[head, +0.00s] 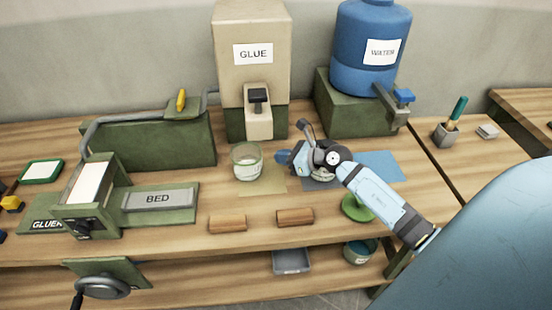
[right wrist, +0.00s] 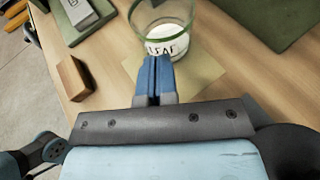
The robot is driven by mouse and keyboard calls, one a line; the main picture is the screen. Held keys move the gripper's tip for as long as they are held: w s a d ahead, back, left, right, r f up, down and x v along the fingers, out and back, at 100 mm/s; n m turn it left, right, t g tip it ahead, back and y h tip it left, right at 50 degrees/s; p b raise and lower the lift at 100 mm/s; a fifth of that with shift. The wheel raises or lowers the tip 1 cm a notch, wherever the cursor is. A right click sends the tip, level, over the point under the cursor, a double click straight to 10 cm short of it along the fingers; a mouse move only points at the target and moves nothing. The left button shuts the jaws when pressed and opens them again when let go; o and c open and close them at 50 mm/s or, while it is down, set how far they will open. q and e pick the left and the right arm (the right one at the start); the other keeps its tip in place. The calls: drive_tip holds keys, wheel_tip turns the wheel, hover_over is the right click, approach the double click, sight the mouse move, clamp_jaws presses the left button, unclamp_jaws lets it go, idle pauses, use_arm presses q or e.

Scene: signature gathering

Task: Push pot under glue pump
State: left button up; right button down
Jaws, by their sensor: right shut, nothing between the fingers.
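The pot (head: 246,164) is a clear glass jar with white contents and a greenish rim. It stands upright on the bench, at the left part of a tan mat (head: 272,184). The glue pump (head: 258,100) is a dark nozzle on a beige block below the GLUE tank (head: 253,30); the pot is in front of it and slightly left. My right gripper (head: 280,157) is shut and empty, its blue fingers just right of the pot with a small gap. In the right wrist view, the closed fingertips (right wrist: 155,62) overlap the image of the pot (right wrist: 165,22). My left gripper is not in view.
A blue WATER tank (head: 370,50) stands at the back right. Two wooden blocks (head: 228,223) (head: 294,217) lie near the front edge. The green press with a BED plate (head: 160,200) is at left. A blue mat (head: 381,166) and green disc (head: 357,207) are by my right arm.

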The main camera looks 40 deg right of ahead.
drive_tip(key=s+d+b, duration=0.2)
drive_tip(key=s+d, duration=0.3)
drive_tip(key=s, duration=0.4)
drive_tip(key=c, duration=1.8)
unclamp_jaws()
drive_tip(key=shift+a, duration=0.1)
